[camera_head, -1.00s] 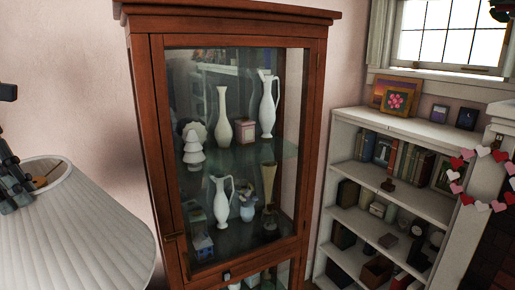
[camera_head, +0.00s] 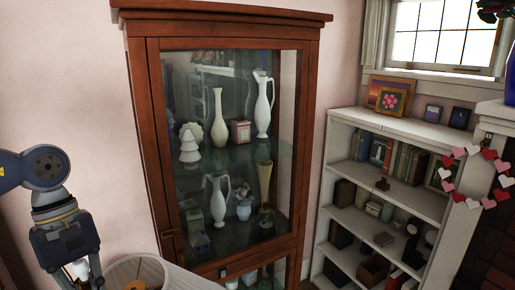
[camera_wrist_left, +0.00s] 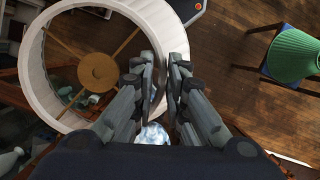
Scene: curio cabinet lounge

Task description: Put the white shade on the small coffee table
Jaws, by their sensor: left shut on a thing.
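The white shade (camera_head: 140,272) shows at the bottom left of the head view, mostly cut off by the lower edge. In the left wrist view it is a pale ring (camera_wrist_left: 38,75) with brown spokes and a round hub, seen end-on. My left gripper (camera_wrist_left: 163,80) is shut on the right side of its rim, with a finger on each side of the wall. In the head view my left gripper (camera_head: 85,272) points down at the shade. My right gripper is not in view. I cannot identify the small coffee table in these frames.
A glass-fronted wooden cabinet (camera_head: 140,130) with vases stands ahead, close to the shade. A white bookshelf (camera_head: 345,118) is to its right. In the left wrist view, a green shade (camera_wrist_left: 295,55) sits on a blue-topped piece of furniture (camera_wrist_left: 262,68), with open wooden floor (camera_wrist_left: 225,100) nearby.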

